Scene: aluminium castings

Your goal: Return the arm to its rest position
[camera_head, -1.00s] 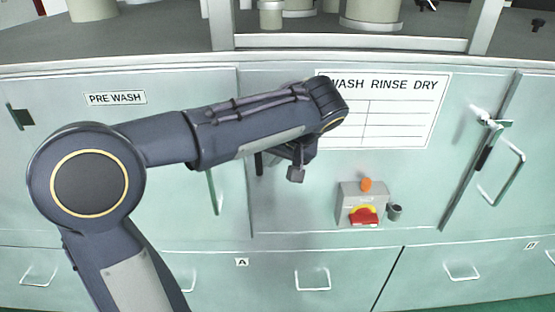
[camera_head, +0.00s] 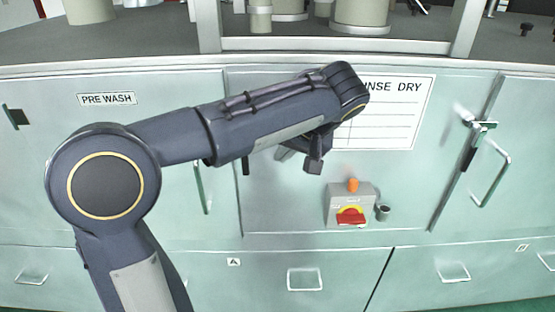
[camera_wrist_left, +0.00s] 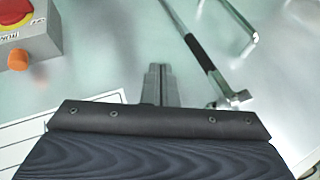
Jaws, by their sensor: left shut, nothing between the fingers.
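My left arm (camera_head: 270,115) comes in from the left in the head view, bent at the elbow, with its forearm reaching right across the cabinet front. My left gripper (camera_head: 313,165) hangs below the wrist and is partly hidden by it. In the left wrist view the gripper fingers (camera_wrist_left: 158,82) are together with nothing between them. They are apart from the control box (camera_head: 350,204), which has a red and yellow switch and an orange button. The box also shows at the upper left of the wrist view (camera_wrist_left: 38,36). My right gripper is not in view.
The pale green cabinet has a PRE WASH label (camera_head: 107,99), a WASH RINSE DRY sign (camera_head: 390,120) partly covered by my wrist, and drawer handles (camera_head: 305,279). A door latch (camera_head: 478,135) and handle (camera_head: 492,172) stand out at right. Grey cylinders (camera_head: 360,15) stand behind the frame.

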